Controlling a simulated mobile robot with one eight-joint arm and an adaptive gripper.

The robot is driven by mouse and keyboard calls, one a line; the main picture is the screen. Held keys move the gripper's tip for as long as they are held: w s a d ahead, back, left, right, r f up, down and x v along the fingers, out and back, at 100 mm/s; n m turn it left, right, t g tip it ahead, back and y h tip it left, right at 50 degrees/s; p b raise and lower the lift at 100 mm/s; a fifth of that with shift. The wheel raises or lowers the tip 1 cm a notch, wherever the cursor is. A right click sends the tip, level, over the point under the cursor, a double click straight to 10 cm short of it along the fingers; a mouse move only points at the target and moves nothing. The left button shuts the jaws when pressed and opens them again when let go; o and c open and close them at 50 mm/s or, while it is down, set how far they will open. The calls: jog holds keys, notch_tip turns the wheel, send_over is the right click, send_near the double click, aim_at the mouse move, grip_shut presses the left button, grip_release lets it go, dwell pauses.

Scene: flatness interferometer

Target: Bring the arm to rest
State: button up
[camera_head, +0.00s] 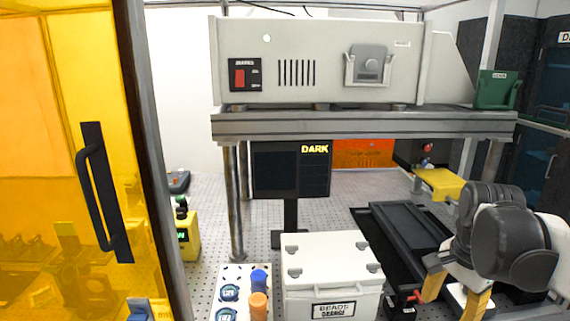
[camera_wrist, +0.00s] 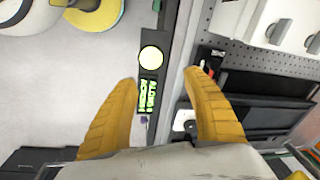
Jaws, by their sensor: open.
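My gripper (camera_head: 454,290) is at the lower right in the head view, with its two yellow fingers pointing down and spread apart. In the wrist view my gripper (camera_wrist: 160,84) shows both ribbed yellow fingers wide apart with nothing between them. Beyond the gap is a dark strip with a lit round disc (camera_wrist: 152,60) and a green-lit display (camera_wrist: 149,96). I cannot tell how far the fingertips are from it. My grey and white arm comes in from the right edge of the head view.
A white lidded box (camera_head: 332,262) stands left of my gripper, and a black tray (camera_head: 400,232) lies just behind it. A large beige instrument (camera_head: 318,62) sits on a raised shelf (camera_head: 360,125). A yellow door (camera_head: 70,140) fills the left side. The perforated table (camera_head: 210,205) has bare patches.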

jog(key=s+a+f+n+t, duration=0.1)
jog(key=s+a+n+t, duration=0.2)
jog(key=a+n, duration=0.4)
jog(key=s+a+f+n+t+b, duration=0.1)
jog(key=s+a+n+t, duration=0.1)
jog(key=a+n, duration=0.4)
jog(key=shift+s+a+f+n+t+y, duration=0.35)
jog(key=shift+s+a+n+t, duration=0.1)
jog(key=shift+s, duration=0.35)
dwell(0.6)
